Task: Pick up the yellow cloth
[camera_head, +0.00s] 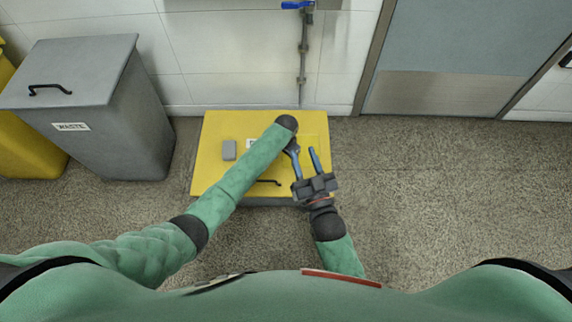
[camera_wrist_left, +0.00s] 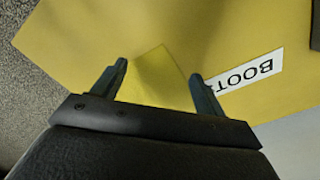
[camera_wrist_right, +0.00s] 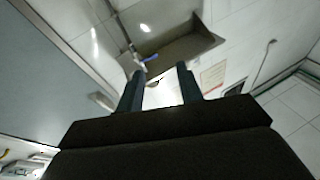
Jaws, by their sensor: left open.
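The yellow cloth (camera_wrist_left: 155,84) is a flat, brighter yellow patch on the duller yellow lid (camera_wrist_left: 95,28) in the left wrist view. It shows between the fingers of my left gripper (camera_wrist_left: 158,70), which is open above it; the cloth's near part is hidden by the gripper body. In the head view my left arm reaches over the yellow box (camera_head: 215,150) and its wrist hides most of the left gripper. My right gripper (camera_head: 304,152) is open and empty, beside the left one, over the box's right part. In the right wrist view its fingers (camera_wrist_right: 160,75) point towards the wall.
A grey waste bin (camera_head: 110,120) stands to the left. A door (camera_head: 440,60) is at the back right. A sink (camera_wrist_right: 185,48) shows in the right wrist view. Floor to the right is clear.

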